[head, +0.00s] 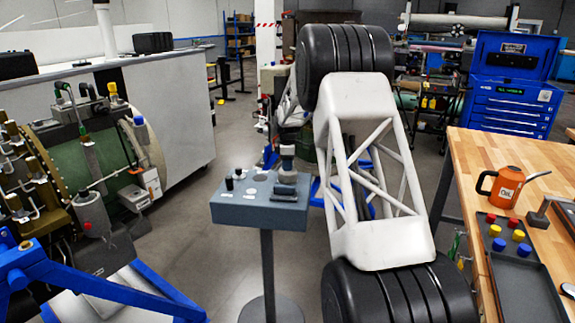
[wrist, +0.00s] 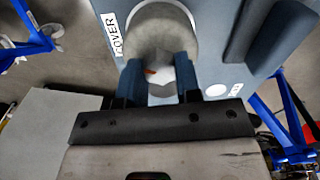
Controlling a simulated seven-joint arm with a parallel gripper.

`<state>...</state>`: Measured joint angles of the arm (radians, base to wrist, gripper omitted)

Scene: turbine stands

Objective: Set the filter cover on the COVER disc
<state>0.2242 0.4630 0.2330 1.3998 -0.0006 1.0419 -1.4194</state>
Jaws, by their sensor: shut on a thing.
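In the wrist view my gripper (wrist: 159,62) is shut on the filter cover (wrist: 165,38), a grey round piece seen close up between and beyond the two blue-grey fingers. A paler patch with a small red mark shows between the fingers. The COVER label (wrist: 117,37) lies just left of the cover on a blue-grey stand top (wrist: 212,50). I cannot tell whether the cover touches the stand. In the head view the stand (head: 238,212) is left of my arm.
A dark raised block (wrist: 250,30) is on the stand, right of the cover. Small black cylinders (head: 230,184) stand at its left edge in the head view. A workbench (head: 500,165) with an orange oil can (head: 505,188) is at the right; a green turbine (head: 85,165) is at the left.

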